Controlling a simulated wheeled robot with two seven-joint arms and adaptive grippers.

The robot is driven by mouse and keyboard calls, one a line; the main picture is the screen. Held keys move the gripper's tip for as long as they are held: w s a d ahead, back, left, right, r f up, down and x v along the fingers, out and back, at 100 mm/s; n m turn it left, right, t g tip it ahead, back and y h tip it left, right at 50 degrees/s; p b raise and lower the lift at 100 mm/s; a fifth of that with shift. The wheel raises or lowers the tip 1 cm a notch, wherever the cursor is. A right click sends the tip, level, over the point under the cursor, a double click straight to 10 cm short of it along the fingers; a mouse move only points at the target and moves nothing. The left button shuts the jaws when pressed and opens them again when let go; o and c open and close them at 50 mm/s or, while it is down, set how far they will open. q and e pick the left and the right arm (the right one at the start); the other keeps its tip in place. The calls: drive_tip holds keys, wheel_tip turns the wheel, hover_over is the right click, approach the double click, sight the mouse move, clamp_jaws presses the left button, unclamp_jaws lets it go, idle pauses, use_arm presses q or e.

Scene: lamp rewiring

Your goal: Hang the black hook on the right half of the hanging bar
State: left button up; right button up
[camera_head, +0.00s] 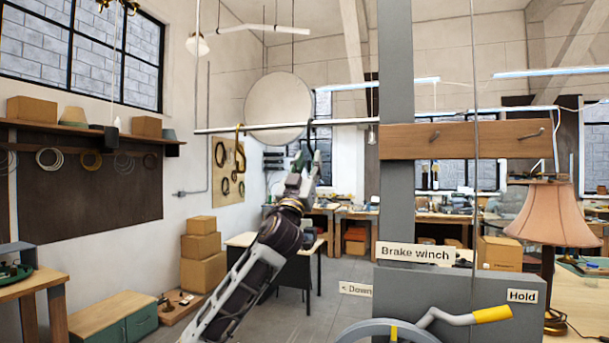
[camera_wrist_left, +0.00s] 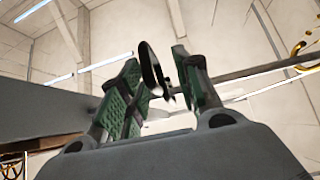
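The hanging bar (camera_head: 350,122) is a thin pale rod running across the head view; it also shows in the wrist view (camera_wrist_left: 250,78). The black hook (camera_head: 310,130) is at the bar, right of its middle, with its curved top above the bar. In the wrist view the black hook (camera_wrist_left: 150,66) shows between the green-padded fingers. My left gripper (camera_head: 305,163) is just below the bar around the hook's lower part. Its fingers (camera_wrist_left: 157,72) stand apart with gaps beside the hook, so it looks open. The hook's lower end is partly hidden. My right gripper is out of view.
A yellow hook (camera_head: 239,142) hangs on the bar's left half. A grey post (camera_head: 396,60) with a wooden crosspiece (camera_head: 470,139) stands at the bar's right end. A brake winch box (camera_head: 450,290) with a crank is below it. A round disc (camera_head: 278,98) is behind the bar.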

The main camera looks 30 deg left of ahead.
use_arm(q)
drive_tip(key=shift+v, duration=1.8)
drive_tip(key=shift+s, duration=0.1)
idle(0.6)
